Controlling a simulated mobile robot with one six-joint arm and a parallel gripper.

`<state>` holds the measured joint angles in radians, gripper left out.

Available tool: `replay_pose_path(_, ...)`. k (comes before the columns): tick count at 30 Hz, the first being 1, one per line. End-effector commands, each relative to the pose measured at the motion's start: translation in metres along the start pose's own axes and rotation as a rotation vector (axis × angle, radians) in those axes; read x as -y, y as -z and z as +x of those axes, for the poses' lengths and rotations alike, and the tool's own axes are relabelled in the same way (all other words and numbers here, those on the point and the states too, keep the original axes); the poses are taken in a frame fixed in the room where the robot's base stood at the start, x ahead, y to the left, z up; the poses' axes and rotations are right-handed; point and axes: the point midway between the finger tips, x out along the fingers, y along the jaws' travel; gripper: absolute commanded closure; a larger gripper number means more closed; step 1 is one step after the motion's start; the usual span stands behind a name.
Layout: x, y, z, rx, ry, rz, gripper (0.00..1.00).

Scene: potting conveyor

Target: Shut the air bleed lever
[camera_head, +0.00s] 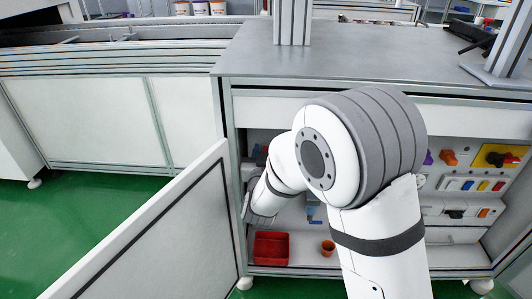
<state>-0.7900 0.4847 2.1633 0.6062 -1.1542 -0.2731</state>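My arm reaches into the open cabinet (227,120) under the grey worktop. My gripper (260,218) is at the far left inside the cabinet, small and partly hidden, close to the left inner wall; I cannot tell whether its fingers are open or shut. A small blue lever-like part (314,213) shows right of my gripper, apart from it, partly behind my arm. I cannot tell for sure which part is the air bleed lever. An orange knob (449,158) and a yellow plate with a dark and orange handle (501,157) are at the right, away from my gripper.
The white cabinet door (150,235) stands open at the left, near my arm. A red bin (271,249) and a small orange pot (328,248) sit on the cabinet floor. Switch panels (472,184) fill the right side. Green floor (95,215) is clear at left.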

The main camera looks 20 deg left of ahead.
Motion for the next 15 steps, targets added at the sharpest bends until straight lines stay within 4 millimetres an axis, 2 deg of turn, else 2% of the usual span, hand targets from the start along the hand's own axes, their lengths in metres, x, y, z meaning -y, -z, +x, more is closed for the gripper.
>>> replay_pose_path(3, -0.0004, 0.0001, 0.0000, 0.000, -0.001, 0.000, 0.65)
replay_pose_path(15, -0.0010, 0.0001, 0.0000, 0.000, -0.002, 0.000, 0.97)
